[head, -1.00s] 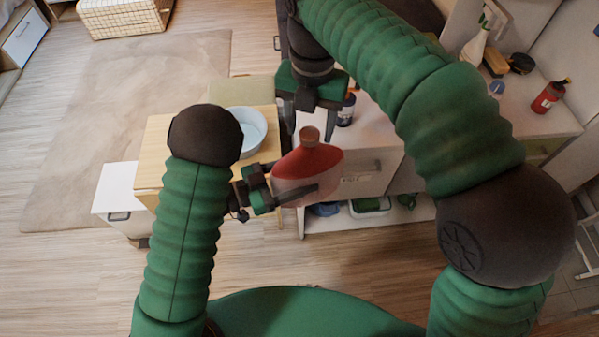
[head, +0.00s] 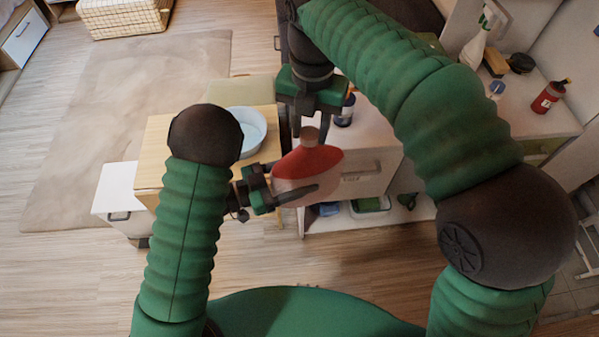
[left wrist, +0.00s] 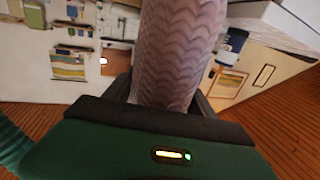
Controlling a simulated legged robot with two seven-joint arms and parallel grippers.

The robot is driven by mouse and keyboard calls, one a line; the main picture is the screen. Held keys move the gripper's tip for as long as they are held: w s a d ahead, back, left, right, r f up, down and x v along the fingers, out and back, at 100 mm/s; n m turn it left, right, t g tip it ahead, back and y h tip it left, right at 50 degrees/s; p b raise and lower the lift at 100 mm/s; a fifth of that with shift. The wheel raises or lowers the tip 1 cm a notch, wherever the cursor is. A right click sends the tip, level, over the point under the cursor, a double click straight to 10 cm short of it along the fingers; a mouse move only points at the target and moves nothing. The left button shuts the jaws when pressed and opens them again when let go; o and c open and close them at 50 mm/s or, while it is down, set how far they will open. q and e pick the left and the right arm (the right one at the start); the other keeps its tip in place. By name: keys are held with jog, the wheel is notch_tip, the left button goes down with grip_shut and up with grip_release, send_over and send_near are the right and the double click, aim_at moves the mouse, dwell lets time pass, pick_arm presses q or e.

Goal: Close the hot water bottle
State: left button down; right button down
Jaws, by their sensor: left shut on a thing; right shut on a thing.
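The hot water bottle (head: 313,161) is red on top and pale pink below, and stands upright in the air in front of me. My left gripper (head: 298,178) is shut on its body from the left. In the left wrist view the bottle's ribbed pinkish side (left wrist: 178,50) fills the space between the fingers. A brownish-red cap (head: 309,136) is at the bottle's neck. My right gripper (head: 310,138) points down from above, with its fingers on either side of the cap, shut on it. I cannot tell how tightly the cap sits.
A wooden table (head: 155,150) with a white-blue basin (head: 252,128) is behind the left arm. A counter (head: 375,130) behind the bottle holds a dark bottle (head: 345,110), a spray bottle (head: 478,42) and a red bottle (head: 549,97). Open floor lies at left.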

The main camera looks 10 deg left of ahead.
jog(key=m, duration=0.6)
jog(key=shift+m, duration=0.3)
jog(key=m, duration=0.9)
jog(key=shift+a+m, duration=0.1)
jog(key=shift+m, duration=0.2)
jog(key=m, duration=0.9)
jog(key=shift+a, duration=0.1)
jog(key=m, duration=0.7)
jog(key=shift+w, duration=0.1)
jog(key=c, duration=0.9)
grip_release()
